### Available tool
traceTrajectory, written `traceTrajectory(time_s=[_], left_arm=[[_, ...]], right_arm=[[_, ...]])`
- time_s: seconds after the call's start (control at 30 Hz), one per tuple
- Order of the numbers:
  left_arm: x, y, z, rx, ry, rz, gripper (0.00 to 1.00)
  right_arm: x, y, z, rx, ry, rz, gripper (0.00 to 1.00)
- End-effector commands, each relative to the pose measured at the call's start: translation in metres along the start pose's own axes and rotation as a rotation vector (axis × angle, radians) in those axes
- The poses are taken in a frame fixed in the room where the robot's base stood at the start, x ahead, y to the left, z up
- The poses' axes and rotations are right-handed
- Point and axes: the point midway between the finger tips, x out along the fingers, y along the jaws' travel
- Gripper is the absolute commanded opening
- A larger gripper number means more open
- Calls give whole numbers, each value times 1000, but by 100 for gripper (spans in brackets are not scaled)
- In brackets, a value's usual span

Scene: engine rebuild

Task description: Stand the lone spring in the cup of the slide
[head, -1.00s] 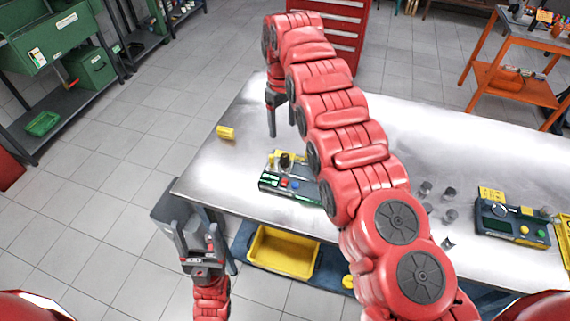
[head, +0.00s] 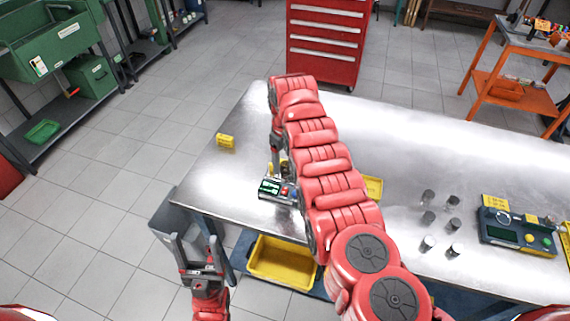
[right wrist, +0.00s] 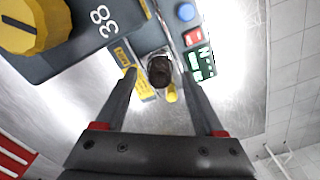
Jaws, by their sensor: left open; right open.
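A small bench device (head: 268,188) with a green display and coloured buttons sits near the table's left front edge. It also shows in the right wrist view, with its green display (right wrist: 203,64). A dark, round-topped piece (right wrist: 160,70) stands on it; I cannot tell whether it is the lone spring, nor clearly make out the slide's cup. My right gripper (head: 276,165) points down over the device. In the right wrist view its open fingers (right wrist: 160,76) lie either side of the dark piece, with visible gaps. My left gripper (head: 196,250) is open and empty, pointing up off the table's front edge.
Several small grey cylinders (head: 428,218) stand right of my right arm. A second device (head: 515,232) is at the right. A yellow block (head: 226,141) lies near the left edge. A yellow bin (head: 283,262) sits below the table. The table's back middle is clear.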

Motion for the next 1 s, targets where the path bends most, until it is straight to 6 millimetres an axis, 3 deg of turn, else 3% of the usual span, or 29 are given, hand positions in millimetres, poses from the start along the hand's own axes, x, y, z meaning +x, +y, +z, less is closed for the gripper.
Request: traceTrajectory(time_s=[0.1, 0.33, 0.73, 1.0], left_arm=[[3, 0, 0, 0, -2, 0, 70], [2, 0, 0, 0, -2, 0, 70], [2, 0, 0, 0, -2, 0, 70], [2, 0, 0, 0, -2, 0, 70]], right_arm=[[13, 0, 0, 0, -1, -3, 71], [15, 0, -1, 1, 3, -1, 71], [15, 0, -1, 0, 3, -1, 0], [15, 0, -1, 0, 3, -1, 0]])
